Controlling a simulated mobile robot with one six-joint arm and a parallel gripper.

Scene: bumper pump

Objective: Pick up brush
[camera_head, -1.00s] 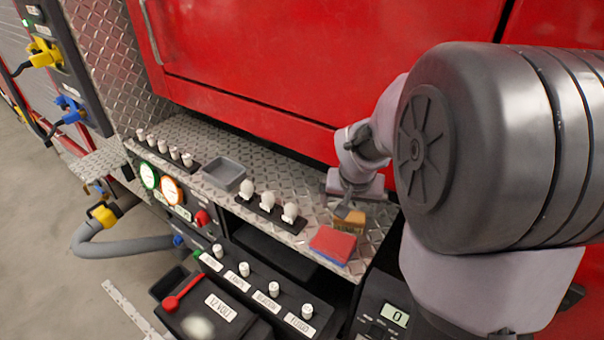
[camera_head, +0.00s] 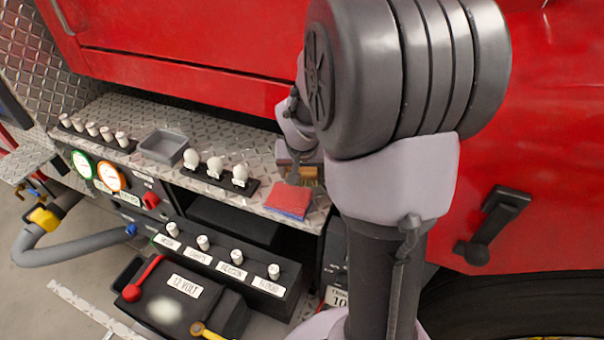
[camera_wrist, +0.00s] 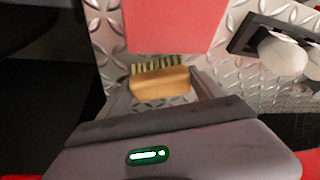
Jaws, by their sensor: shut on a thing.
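The brush (camera_wrist: 160,84) has a light wooden back and pale bristles. In the wrist view it sits between the two fingers of my gripper (camera_wrist: 162,98), and the gripper is shut on it. In the head view the brush (camera_head: 308,173) shows as a small tan block at the right end of the diamond-plate shelf, just behind the red and blue pad. My gripper (camera_head: 296,170) is at its left end there, partly hidden by my arm. I cannot tell whether the brush still touches the shelf.
A red and blue pad (camera_head: 289,200) lies beside the brush. White knobs (camera_head: 215,168) stand in a row to its left, then a grey tray (camera_head: 163,146). The red truck panel (camera_head: 190,70) rises behind the shelf. Below is a panel of labelled switches (camera_head: 215,258).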

